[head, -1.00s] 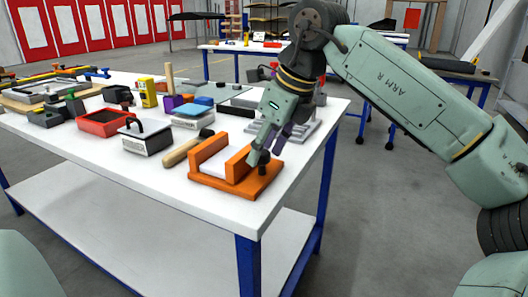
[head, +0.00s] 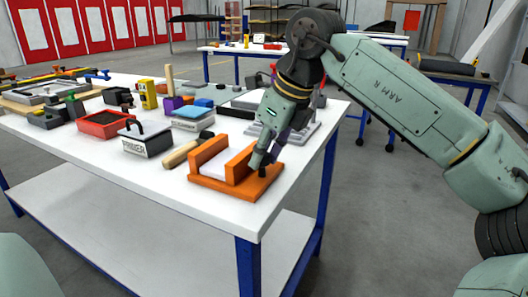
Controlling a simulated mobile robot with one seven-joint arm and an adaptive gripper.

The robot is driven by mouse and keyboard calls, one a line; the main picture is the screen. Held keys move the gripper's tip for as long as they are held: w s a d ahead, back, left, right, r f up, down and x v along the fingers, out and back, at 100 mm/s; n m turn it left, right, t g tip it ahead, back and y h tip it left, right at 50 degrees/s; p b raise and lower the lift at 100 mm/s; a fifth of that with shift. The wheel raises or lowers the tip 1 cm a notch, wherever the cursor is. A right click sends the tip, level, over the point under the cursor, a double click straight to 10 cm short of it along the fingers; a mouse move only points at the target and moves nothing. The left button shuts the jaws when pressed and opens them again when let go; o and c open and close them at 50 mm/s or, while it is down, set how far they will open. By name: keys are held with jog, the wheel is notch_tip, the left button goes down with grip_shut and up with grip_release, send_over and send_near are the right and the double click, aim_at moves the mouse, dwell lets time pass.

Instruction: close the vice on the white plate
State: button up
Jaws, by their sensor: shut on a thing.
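The orange vice (head: 235,190) sits near the front right corner of the white table. It has two upright orange jaws. The white plate (head: 211,166) shows as a pale surface between the jaws, and its lower part is hidden by the near jaw. My gripper (head: 261,168) points down at the right side of the vice, beside the near jaw. Its fingers are shut on the dark vice handle (head: 263,173), which is small and partly hidden by them. Whether the jaws touch the plate cannot be told from here.
A wooden-handled mallet (head: 180,153) lies just left of the vice. A white box with a black handle (head: 146,140), a red tray (head: 104,124) and several small tools stand farther left. A grey metal fixture (head: 302,130) is behind my gripper. The table front is clear.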

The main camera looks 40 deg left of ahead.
grip_shut()
jog(key=shift+m+t, duration=0.3)
jog(key=shift+m, duration=0.5)
jog(key=o, duration=1)
grip_release()
jog(key=shift+c, duration=0.2)
jog(key=v, duration=1.2)
jog(key=shift+s, duration=0.1)
